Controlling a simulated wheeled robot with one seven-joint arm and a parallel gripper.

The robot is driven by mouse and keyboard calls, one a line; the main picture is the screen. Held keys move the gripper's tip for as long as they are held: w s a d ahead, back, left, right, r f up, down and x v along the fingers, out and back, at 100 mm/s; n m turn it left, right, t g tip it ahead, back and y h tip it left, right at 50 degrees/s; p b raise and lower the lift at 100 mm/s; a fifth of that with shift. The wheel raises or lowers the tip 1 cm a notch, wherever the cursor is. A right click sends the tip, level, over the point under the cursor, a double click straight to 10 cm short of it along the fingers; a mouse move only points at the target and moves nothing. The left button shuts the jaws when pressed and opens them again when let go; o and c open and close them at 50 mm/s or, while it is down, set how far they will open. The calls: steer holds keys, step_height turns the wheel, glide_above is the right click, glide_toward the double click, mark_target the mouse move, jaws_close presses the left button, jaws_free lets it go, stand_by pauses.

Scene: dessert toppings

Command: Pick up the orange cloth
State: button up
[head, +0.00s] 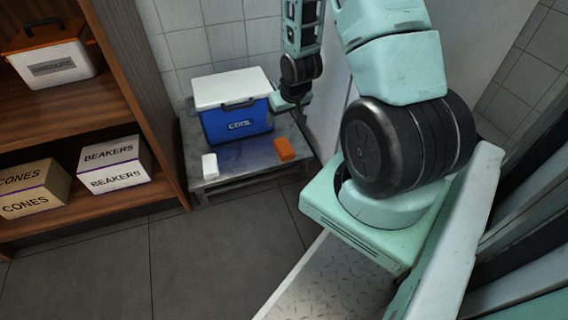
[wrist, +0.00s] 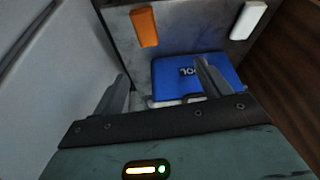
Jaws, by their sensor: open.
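The orange cloth (head: 284,149) is a small folded block lying on the front right part of a low grey metal table (head: 238,160). In the wrist view the orange cloth (wrist: 145,27) lies beyond my fingers, a little left of the middle. My gripper (wrist: 163,82) is open, with its two fingers apart and nothing seen between them but the table and cooler behind. In the head view my gripper (head: 277,103) is beside the right side of the blue cooler, above and apart from the cloth. Its fingers are hard to make out there.
A blue cooler (head: 236,122) with a white lid stands at the back of the table, close to my gripper. A white block (head: 210,166) lies at the table's front left. A wooden shelf (head: 150,100) with boxes stands left. A wall is behind. The floor in front is clear.

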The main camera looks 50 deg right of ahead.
steer(key=b, duration=0.2)
glide_toward(285, 146)
steer(key=f+b, duration=0.1)
steer(key=b, duration=0.2)
steer(key=f+b, duration=0.2)
steer(key=b, duration=0.1)
steer(key=shift+w+m, duration=0.35)
steer(key=shift+m, duration=0.05)
steer(key=b+x, duration=0.6)
steer(key=shift+w+r, duration=0.1)
steer(key=shift+w, duration=0.15)
steer(key=shift+r, duration=0.1)
steer(key=shift+f, duration=0.25)
steer(key=c, duration=1.1)
